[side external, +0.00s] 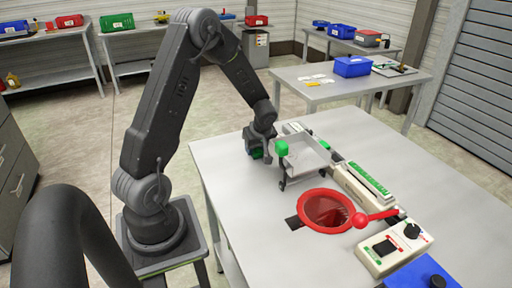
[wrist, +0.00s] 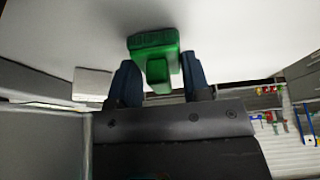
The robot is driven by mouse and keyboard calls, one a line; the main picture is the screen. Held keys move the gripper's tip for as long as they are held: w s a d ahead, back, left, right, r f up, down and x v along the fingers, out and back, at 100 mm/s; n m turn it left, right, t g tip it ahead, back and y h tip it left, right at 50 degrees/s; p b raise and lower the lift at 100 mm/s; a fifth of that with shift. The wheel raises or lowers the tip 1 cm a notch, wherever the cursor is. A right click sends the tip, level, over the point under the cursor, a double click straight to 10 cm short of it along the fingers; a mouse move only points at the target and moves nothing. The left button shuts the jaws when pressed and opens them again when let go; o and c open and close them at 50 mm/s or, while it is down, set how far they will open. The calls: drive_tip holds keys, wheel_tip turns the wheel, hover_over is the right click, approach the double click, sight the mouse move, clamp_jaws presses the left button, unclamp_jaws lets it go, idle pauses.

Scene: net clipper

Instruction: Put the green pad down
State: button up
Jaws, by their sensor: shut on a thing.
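The green pad (wrist: 152,41) is between the two blue fingers of my gripper (wrist: 158,66) in the wrist view. The fingers are shut on its narrower part, and its wider part extends beyond the fingertips. In the side view my gripper (side external: 253,151) is low at the table's far left edge, with a bit of the green pad (side external: 257,154) showing. The arm partly hides it there. A pale table surface lies beyond the pad in the wrist view; I cannot tell whether they touch.
A red ring funnel (side external: 326,211), a red-handled lever (side external: 375,217) and a control box (side external: 393,248) are nearer. The table's left front part (side external: 240,200) is clear.

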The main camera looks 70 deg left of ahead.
sight(259, 153)
drive_tip(key=shift+f, duration=0.1)
drive_tip(key=o, duration=0.8)
drive_tip(key=v, duration=0.5)
drive_tip(key=shift+r, duration=0.3)
wheel_tip(259, 153, up, 6)
drive_tip(key=s+d+r+m+t+h, duration=0.1)
drive_tip(key=s+d+r+m, duration=0.1)
drive_tip(key=d+r+m, duration=0.3)
drive_tip(key=s+d+r+m+t, duration=0.2)
drive_tip(key=d+r, duration=0.1)
drive_tip(key=d, duration=0.5)
drive_tip(key=s+d+r+m+t+h, duration=0.1)
drive_tip(key=s+d+m, duration=0.2)
drive_tip(key=d, duration=0.1)
drive_tip(key=s+d+r+m+h, duration=0.1)
drive_tip(key=s+d+m, duration=0.3)
drive_tip(key=s+d+r+m+t+h, duration=0.1)
drive_tip(key=s+d+m, duration=0.2)
drive_tip(key=d+m, duration=0.1)
drive_tip(key=shift+s+d+r+t, duration=0.25)
drive_tip(key=shift+d+r+t, duration=0.1)
drive_tip(key=shift+d, duration=0.15)
